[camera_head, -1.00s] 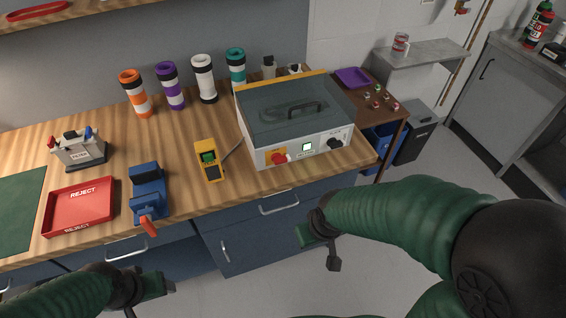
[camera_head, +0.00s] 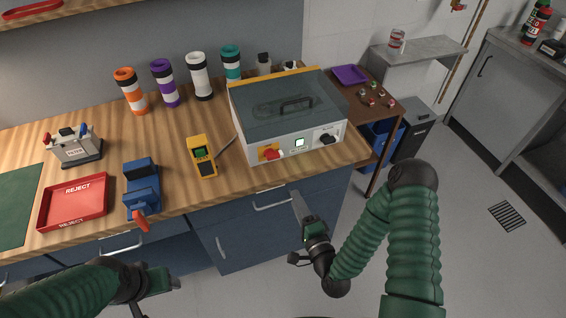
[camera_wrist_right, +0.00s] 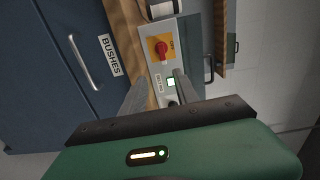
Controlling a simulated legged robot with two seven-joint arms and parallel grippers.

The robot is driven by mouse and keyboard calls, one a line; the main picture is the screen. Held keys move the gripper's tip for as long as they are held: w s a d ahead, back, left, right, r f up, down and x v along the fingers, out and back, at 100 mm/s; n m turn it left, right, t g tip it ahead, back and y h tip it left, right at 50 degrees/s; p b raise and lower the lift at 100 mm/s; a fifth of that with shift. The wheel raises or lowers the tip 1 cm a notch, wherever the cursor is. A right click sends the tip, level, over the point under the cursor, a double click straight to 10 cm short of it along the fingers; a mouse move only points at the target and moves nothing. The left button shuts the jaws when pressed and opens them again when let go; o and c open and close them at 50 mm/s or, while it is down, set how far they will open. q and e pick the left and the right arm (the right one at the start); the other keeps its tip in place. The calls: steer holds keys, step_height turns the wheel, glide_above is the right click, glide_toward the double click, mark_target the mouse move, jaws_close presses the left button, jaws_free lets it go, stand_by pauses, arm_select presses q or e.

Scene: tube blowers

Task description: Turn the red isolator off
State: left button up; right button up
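The red isolator (camera_head: 271,154) is a red rotary knob on a yellow plate, on the front of a grey box (camera_head: 288,108) with a dark lid. In the right wrist view the isolator (camera_wrist_right: 161,47) shows beyond the fingertips, with marking beside it. My right gripper (camera_head: 297,197) is below and in front of the box, apart from the isolator. In the wrist view its two fingers (camera_wrist_right: 160,85) stand apart with nothing between them. My left gripper (camera_head: 172,281) is low in front of the bench, far from the isolator; its fingers are not clear.
A lit square indicator (camera_head: 299,142) and a black knob (camera_head: 327,139) sit right of the isolator. A yellow meter (camera_head: 201,157), blue vise (camera_head: 142,190) and red reject tray (camera_head: 75,203) are to the left. Drawer handles (camera_head: 272,206) project below the bench edge.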

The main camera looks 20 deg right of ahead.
mark_target(276, 158)
steer(key=w, duration=0.5)
steer(key=w+p, duration=0.1)
steer(key=w, duration=0.5)
steer(key=w+p, duration=0.1)
steer(key=w, duration=0.5)
steer(key=shift+a+r, duration=0.1)
steer(key=shift+a, duration=0.35)
steer(key=shift+c, duration=0.2)
steer(key=shift+s, duration=0.1)
jaws_close()
